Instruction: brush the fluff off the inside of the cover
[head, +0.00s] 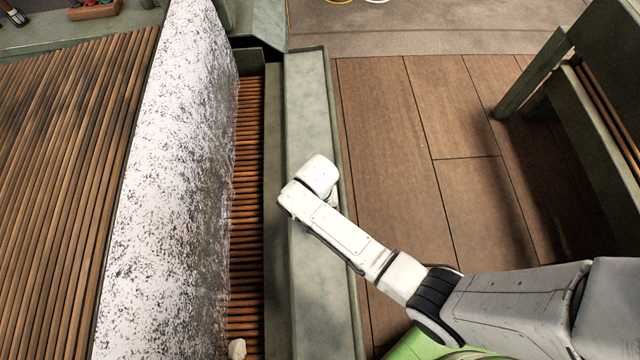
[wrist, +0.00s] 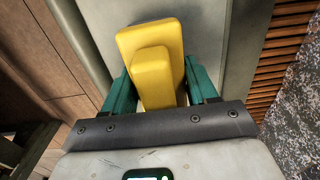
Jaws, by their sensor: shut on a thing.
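The cover (head: 160,180) stands raised on a slant at the left of the head view. The face I see is thickly speckled white and grey over a dark ground, which looks like fluff; it also shows at the right edge of the wrist view (wrist: 300,125). My gripper (wrist: 160,85) has green fingers shut on a yellow block-like thing (wrist: 140,45), perhaps the brush's handle; no bristles are visible. It is over the grey-green ledge (head: 308,240), apart from the cover. In the head view my arm's end hides the gripper.
Brown slats (head: 247,180) lie in the trough between cover and ledge. A small pale lump (head: 237,349) sits at the trough's near end. More slats (head: 60,150) spread left of the cover. A green bench-like frame (head: 530,75) stands right, beyond open wooden floor (head: 400,130).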

